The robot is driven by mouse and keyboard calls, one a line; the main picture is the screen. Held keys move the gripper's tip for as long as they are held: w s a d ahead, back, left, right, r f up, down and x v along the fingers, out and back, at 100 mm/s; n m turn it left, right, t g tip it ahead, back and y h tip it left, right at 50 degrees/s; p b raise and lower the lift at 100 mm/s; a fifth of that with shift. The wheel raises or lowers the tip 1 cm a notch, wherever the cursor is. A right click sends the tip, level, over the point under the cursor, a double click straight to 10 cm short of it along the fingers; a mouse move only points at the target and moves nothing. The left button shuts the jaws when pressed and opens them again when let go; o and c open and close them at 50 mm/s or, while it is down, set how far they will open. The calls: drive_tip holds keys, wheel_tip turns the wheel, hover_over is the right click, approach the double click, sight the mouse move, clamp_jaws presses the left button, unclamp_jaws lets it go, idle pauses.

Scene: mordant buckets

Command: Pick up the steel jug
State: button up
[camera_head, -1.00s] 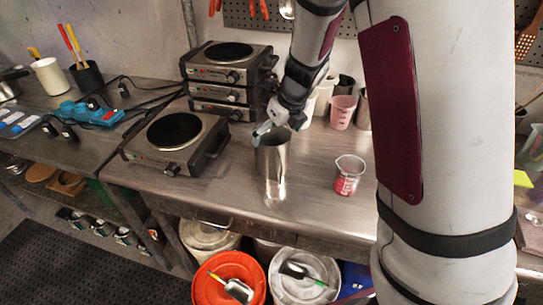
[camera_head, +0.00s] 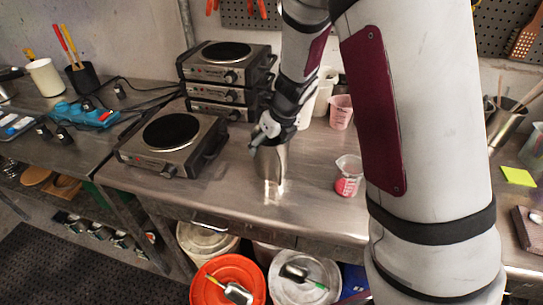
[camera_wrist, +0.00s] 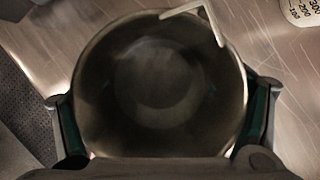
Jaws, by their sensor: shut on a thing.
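The steel jug (camera_head: 271,163) stands upright at the front middle of the steel bench, right of the single hot plate. My gripper (camera_head: 263,139) is at the jug's top in the head view, covering part of its rim. In the wrist view I look straight down into the open jug (camera_wrist: 160,75), which looks empty. The two fingers of my gripper (camera_wrist: 163,120) press on opposite sides of its wall, so it is shut on the jug. I cannot tell whether the jug's base is clear of the bench.
A beaker with red contents (camera_head: 348,176) stands to the right of the jug. A single hot plate (camera_head: 172,143) and a hot-plate stack (camera_head: 226,76) are to the left. A pink measuring cup (camera_head: 341,111) is behind. An orange bucket (camera_head: 229,278) is below the bench edge.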

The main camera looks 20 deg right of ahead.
idle(0.4)
drive_tip(key=shift+a+r+p, duration=0.1)
drive_tip(key=shift+r+p, duration=0.45)
drive_tip(key=shift+r, duration=0.8)
drive_tip(key=shift+c, duration=0.6)
drive_tip(key=r, duration=0.2)
hover_over(282, 171)
drive_tip(key=s, duration=0.2)
drive_tip(key=shift+d, duration=0.35)
drive_tip(key=shift+s+d+r+p, duration=0.1)
drive_tip(key=shift+s+p, duration=0.25)
drive_tip(key=shift+s, duration=1.3)
